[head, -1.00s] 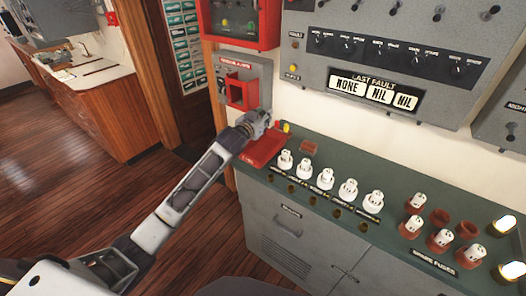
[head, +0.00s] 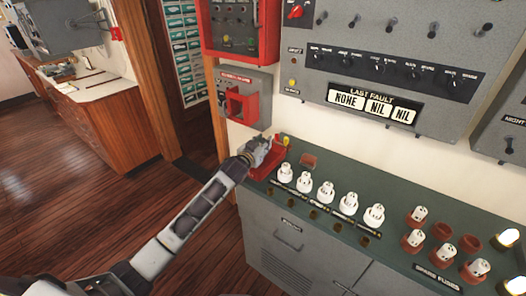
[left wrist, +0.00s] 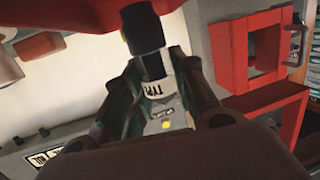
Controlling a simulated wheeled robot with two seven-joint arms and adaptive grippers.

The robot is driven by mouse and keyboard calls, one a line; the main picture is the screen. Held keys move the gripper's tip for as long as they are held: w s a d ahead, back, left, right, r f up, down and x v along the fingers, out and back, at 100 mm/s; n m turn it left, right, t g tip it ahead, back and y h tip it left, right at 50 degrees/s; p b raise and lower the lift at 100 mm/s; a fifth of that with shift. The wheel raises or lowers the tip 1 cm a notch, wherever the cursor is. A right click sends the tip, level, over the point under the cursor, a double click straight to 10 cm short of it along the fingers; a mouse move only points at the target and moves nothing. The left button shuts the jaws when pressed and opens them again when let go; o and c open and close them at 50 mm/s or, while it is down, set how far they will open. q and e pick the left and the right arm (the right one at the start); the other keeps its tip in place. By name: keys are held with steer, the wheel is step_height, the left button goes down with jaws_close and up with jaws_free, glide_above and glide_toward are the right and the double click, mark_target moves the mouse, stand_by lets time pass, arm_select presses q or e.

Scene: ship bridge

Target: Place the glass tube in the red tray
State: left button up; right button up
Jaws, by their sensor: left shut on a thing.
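The red tray (head: 262,173) sits at the left end of the green counter top; its underside or edge also fills the top of the left wrist view (left wrist: 60,14). My left gripper (head: 264,147) is at the tray, over its back part, and covers some of it. In the left wrist view my left gripper (left wrist: 155,75) is shut on a slim piece with a black end cap (left wrist: 142,30), which I take to be the glass tube. The black end points towards the tray. I cannot tell whether it touches the tray. My right gripper is not in view.
A red bracket (head: 241,104) juts from the grey wall box just behind the tray. A yellow piece (head: 285,141) is at the tray's back right. Wooden floor is open at left.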

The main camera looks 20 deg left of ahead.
arm_select(q)
steer(key=shift+f, duration=1.8)
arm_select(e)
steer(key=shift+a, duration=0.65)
arm_select(q)
steer(key=shift+f, duration=0.15)
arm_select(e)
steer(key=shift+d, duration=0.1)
arm_select(q)
steer(key=o, duration=0.5)
steer(key=shift+f, duration=0.1)
steer(key=o, duration=0.5)
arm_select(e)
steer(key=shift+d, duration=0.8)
